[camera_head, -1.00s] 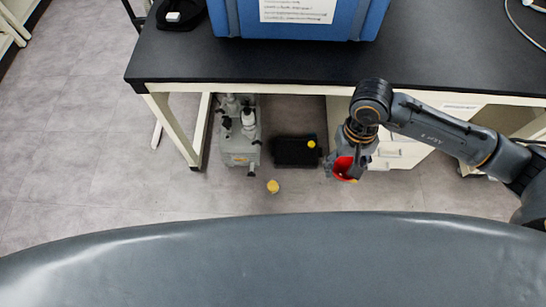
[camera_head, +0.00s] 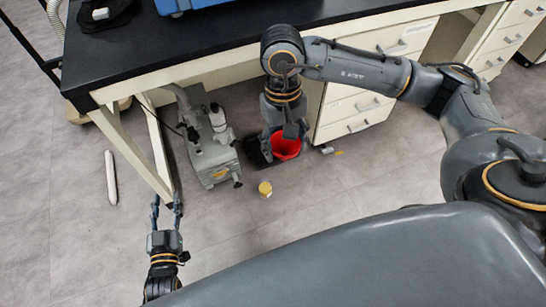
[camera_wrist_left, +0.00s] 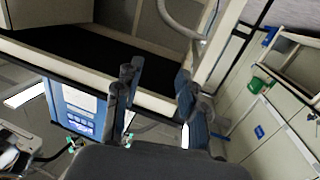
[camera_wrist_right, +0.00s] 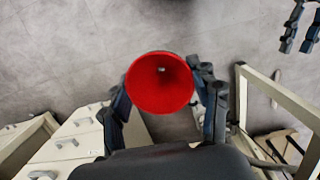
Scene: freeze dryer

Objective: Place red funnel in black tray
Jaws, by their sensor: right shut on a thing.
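The red funnel (camera_head: 286,146) is held by my right gripper (camera_head: 285,136), which points down beside the vacuum pump. In the right wrist view the round mouth of the funnel (camera_wrist_right: 160,83) sits between the fingers of my right gripper (camera_wrist_right: 167,92). The black tray (camera_head: 256,152) lies on the floor under the table. The funnel and right gripper cover much of it, and I cannot tell how high the funnel is above it. My left gripper (camera_head: 166,213) is open and empty near the table leg, and its spread fingers show in the left wrist view (camera_wrist_left: 155,92).
A grey pump (camera_head: 212,150) stands left of the tray. A yellow-topped item (camera_head: 265,189) is on the floor in front. The black tabletop (camera_head: 120,50) overhangs at the back, with white drawers (camera_head: 350,110) to the right.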

